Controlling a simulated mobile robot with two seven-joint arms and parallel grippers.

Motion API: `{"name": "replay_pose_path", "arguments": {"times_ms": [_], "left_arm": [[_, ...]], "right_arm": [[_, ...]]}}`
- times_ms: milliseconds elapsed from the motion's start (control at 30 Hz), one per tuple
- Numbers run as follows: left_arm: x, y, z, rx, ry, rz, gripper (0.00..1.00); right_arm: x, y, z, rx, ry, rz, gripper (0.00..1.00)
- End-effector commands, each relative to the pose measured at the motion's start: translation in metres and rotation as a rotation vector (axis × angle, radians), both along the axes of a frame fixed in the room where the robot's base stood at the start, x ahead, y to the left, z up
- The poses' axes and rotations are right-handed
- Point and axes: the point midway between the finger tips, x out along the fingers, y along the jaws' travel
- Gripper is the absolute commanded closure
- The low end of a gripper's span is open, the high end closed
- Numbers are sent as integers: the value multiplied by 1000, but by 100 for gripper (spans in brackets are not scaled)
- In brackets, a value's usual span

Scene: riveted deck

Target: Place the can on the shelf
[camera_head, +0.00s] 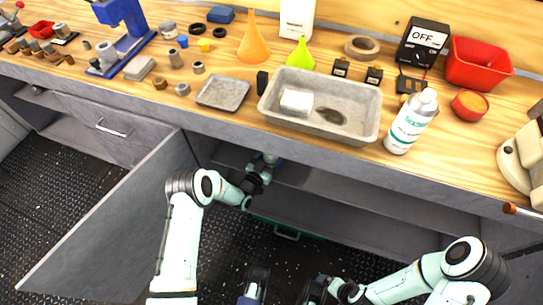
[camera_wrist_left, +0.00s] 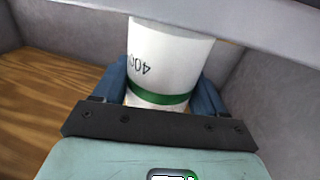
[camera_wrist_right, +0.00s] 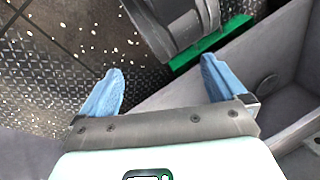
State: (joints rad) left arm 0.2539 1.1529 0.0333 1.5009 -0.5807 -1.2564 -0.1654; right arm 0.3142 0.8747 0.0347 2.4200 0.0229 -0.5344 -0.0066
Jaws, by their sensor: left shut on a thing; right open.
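The can (camera_wrist_left: 170,60) is white with a green band and dark print; it fills the middle of the left wrist view. My left gripper (camera_wrist_left: 163,95) is shut on it, with blue fingers on both sides. In the head view my left gripper (camera_head: 264,168) reaches into the open cabinet under the worktop, where the can is mostly hidden. The grey shelf (camera_head: 292,174) shows inside the cabinet; I cannot tell whether the can touches it. My right gripper (camera_wrist_right: 162,90) is open and empty, low in front of the cabinet.
The cabinet door (camera_head: 115,225) stands open at left. The worktop edge (camera_head: 200,116) overhangs the opening. A grey tray (camera_head: 270,105) and a white bottle (camera_head: 410,122) stand on top. A green-edged thing with a handle (camera_head: 286,235) sits low in the cabinet.

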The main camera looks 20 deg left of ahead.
Motion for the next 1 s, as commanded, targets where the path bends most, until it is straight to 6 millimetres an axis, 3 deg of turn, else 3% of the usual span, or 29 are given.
{"name": "replay_pose_path", "arguments": {"times_ms": [67, 100, 167, 200, 567, 1000], "left_arm": [[0, 0, -1, -1, -3, 0, 73], [0, 0, -3, 0, 0, 0, 26], [0, 0, -2, 0, 0, 0, 6], [0, 0, -2, 0, 0, 0, 3], [0, 0, 3, 0, 0, 0, 3], [-84, 22, 2, -1, 4, 1, 3]], "right_arm": [[2, -1, -2, -3, -6, -3, 2], [3, -2, -2, -4, -8, -4, 2], [3, -1, -2, -4, -7, -3, 2], [3, -1, -2, -4, -7, -3, 2], [-1, 1, 3, 1, 4, 1, 2], [-29, 14, 25, 38, 78, 33, 2]]}}
